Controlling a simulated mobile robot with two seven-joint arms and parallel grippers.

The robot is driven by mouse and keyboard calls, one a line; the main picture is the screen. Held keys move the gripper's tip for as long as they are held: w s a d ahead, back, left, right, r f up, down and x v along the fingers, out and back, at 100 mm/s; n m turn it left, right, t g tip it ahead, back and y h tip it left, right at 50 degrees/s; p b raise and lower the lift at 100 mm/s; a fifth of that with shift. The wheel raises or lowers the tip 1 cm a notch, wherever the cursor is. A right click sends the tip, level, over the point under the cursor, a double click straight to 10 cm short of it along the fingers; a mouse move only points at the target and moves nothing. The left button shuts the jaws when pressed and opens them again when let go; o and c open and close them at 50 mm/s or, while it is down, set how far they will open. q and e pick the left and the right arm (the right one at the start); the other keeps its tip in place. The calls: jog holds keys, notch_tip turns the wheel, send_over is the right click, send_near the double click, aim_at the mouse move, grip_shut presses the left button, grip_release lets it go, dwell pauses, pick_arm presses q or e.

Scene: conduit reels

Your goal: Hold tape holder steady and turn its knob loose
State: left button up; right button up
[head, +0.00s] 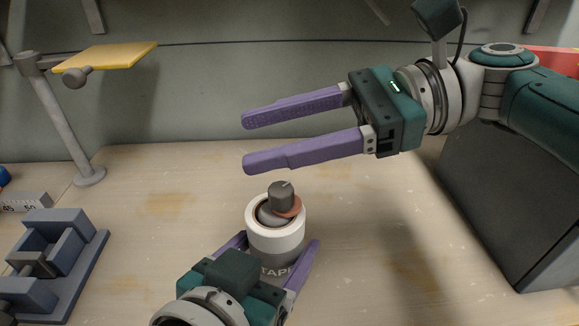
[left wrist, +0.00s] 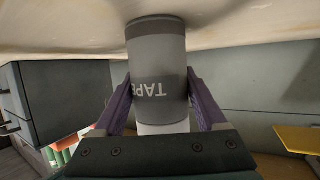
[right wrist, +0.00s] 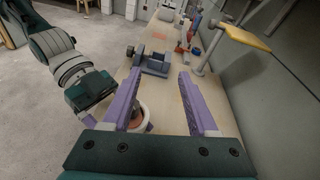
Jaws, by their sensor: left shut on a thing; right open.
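The tape holder (head: 275,240) is a white-rimmed grey cylinder marked TAPE, standing upright on the workbench. Its dark grey knob (head: 281,196) sticks up at the top centre, with a reddish ring part (head: 291,208) beside its base. My left gripper (head: 275,250) is shut around the holder's body from the front; in the left wrist view (left wrist: 158,100) a finger lies on each side of the holder (left wrist: 155,62). My right gripper (head: 245,142) is open and empty, above and behind the knob. In the right wrist view the holder (right wrist: 147,124) is partly hidden by a purple finger.
A yellow plate on a grey stand (head: 62,120) is at the back left. A blue-grey clamp fixture (head: 50,262) sits at the left. A dark box (head: 505,195) stands at the right. The bench between the holder and this box is clear.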

jog(key=w+d+f+m+t+h, duration=0.1)
jog(key=w+d+m+t+h, duration=0.15)
jog(key=w, duration=0.25)
jog(key=w+d+f+m+t+h, duration=0.2)
jog(key=w+d+t+h, duration=0.15)
jog(key=w, duration=0.25)
jog(key=w+d+r+m+t+h, duration=0.2)
jog(key=w+d+r+t+h, duration=0.1)
jog(key=w+d+r+t, duration=0.35)
jog(key=s+a+r+n+g+y, duration=0.6)
jog(key=s+a+n, duration=0.35)
jog(key=n, duration=0.75)
jog(key=s+a+r+n+g+y, duration=0.5)
jog(key=s+a+n+g, duration=0.5)
jog(key=n, duration=0.7)
jog(key=n+t+h, duration=0.4)
jog(key=n+h, duration=1.4)
jog(key=n, duration=0.5)
send_near(281, 188)
notch_tip(281, 188, down, 9)
jog(key=shift+s+d+r, duration=0.1)
jog(key=shift+d+r, duration=0.05)
